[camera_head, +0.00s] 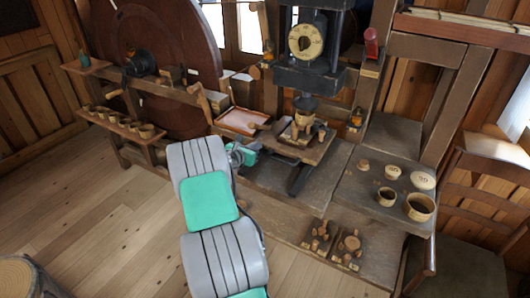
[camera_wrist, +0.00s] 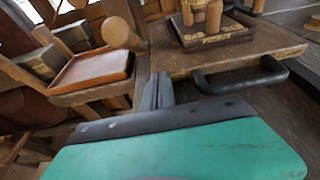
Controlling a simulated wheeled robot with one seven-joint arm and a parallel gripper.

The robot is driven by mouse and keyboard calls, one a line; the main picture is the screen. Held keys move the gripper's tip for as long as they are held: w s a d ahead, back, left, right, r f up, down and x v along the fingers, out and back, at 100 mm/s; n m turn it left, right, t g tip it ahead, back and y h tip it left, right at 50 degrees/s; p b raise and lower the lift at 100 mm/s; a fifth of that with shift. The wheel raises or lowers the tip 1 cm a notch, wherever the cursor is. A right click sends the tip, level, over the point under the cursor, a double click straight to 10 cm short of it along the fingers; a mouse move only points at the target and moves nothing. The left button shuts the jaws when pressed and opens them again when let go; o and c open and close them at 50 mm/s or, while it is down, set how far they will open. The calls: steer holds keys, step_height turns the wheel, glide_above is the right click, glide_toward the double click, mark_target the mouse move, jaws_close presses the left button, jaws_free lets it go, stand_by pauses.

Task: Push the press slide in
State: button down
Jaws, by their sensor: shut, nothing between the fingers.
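The press slide (camera_head: 313,152) is a wooden board under the press (camera_head: 310,78), with a dark curved handle (camera_head: 299,180) on its front edge. A block with wooden pegs stands on it. In the wrist view the slide (camera_wrist: 225,52) and its handle (camera_wrist: 243,79) are right of my fingers. My gripper (camera_wrist: 160,88) is shut and empty, beside the slide's left end. In the head view my gripper (camera_head: 252,147) is partly hidden by my arm. I cannot tell whether the fingers touch the slide.
A reddish-brown tray (camera_head: 243,121) lies left of the slide; it also shows in the wrist view (camera_wrist: 95,70). Cups and lids stand on the bench (camera_head: 355,190) at right. Peg blocks (camera_head: 335,243) sit on the lower front shelf. A chair (camera_head: 470,235) is at far right.

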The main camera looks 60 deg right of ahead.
steer(key=shift+w+r, duration=0.25)
steer(key=shift+w+d, duration=0.1)
steer(key=shift+w, duration=0.05)
